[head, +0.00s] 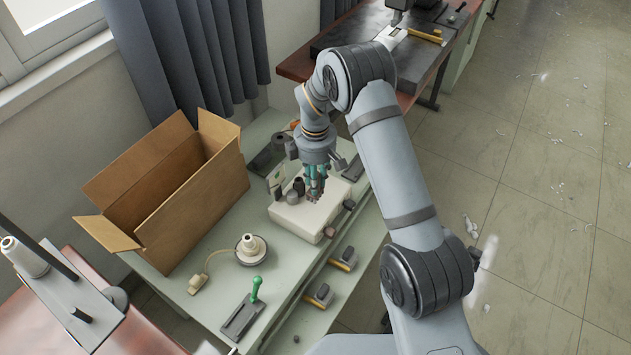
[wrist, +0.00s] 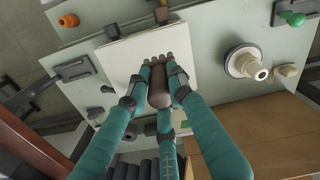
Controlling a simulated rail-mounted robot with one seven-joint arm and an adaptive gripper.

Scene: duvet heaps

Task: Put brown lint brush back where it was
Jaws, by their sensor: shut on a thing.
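My gripper (head: 315,188) has teal fingers and is over the white flat box on the green-grey bench. In the wrist view my gripper (wrist: 160,66) is closed around a brown rounded piece (wrist: 159,92), which appears to be the brown lint brush. The fingers cover much of it, so its full shape is hidden. In the head view the fingers hide it too. The white box (head: 302,222) is below the gripper; it also shows in the wrist view (wrist: 117,62). I cannot tell whether the held piece touches the box.
An open cardboard box (head: 190,205) stands left of the white box. A cream spool on a round base (head: 250,247) and a green-handled tool (head: 255,289) are in front. Small dark pieces (head: 293,197) crowd the white box. Yellow-and-black brushes (head: 345,259) lie along the bench's right side.

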